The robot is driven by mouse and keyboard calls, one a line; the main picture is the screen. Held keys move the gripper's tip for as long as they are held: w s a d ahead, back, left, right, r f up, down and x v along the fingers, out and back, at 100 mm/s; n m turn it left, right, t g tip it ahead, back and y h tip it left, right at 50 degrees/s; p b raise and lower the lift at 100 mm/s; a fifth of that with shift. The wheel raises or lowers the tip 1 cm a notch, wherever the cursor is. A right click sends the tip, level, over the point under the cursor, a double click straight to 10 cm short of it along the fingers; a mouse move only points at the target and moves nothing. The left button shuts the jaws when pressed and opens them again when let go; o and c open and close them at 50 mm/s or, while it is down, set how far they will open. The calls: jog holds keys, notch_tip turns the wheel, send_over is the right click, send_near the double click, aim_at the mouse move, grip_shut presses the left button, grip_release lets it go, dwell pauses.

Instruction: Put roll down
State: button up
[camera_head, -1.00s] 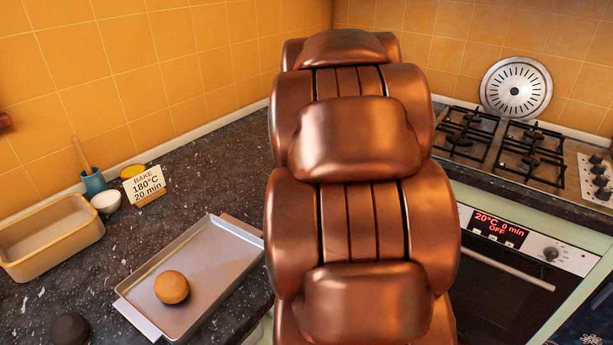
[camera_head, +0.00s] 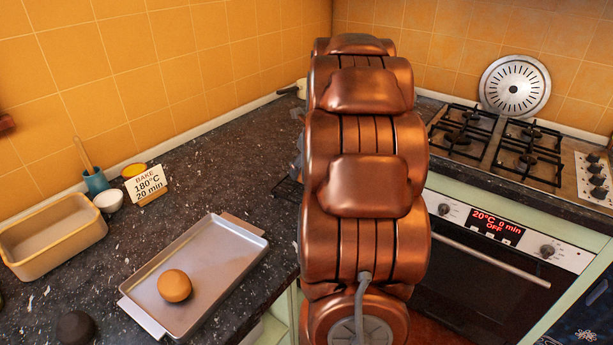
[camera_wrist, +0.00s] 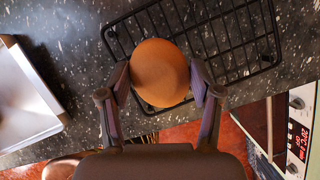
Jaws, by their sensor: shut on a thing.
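My gripper (camera_wrist: 160,90) is shut on a round orange-brown roll (camera_wrist: 159,72) in the wrist view, with one finger on each side of it. The roll is seen over the near edge of a black wire rack (camera_wrist: 232,40) on the dark counter; I cannot tell whether it touches the rack. Another roll (camera_head: 174,286) sits on the left part of a grey metal tray (camera_head: 215,262) in the head view. The tray's edge also shows at the left of the wrist view (camera_wrist: 30,105). In the head view my copper arm hides my gripper, the held roll and most of the rack.
A beige bin (camera_head: 50,236), a white bowl (camera_head: 109,200), a blue cup (camera_head: 96,182) and a card reading "BAKE 180°C 20 min" (camera_head: 148,186) stand at the left. The oven (camera_head: 484,265) and gas hob (camera_head: 505,145) are at the right. Bare counter lies behind the tray.

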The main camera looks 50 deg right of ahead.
jog(key=shift+d, duration=0.15)
jog(key=shift+w+d, duration=0.15)
jog(key=shift+f, duration=0.25)
jog(key=shift+f+p, duration=0.55)
jog(key=shift+f, duration=1)
jog(key=o, duration=1.1)
jog(key=shift+o, duration=0.2)
jog(key=d+b+v, duration=0.1)
jog(key=b+v, duration=0.1)
jog(key=v, duration=1)
jog(key=shift+a, duration=0.45)
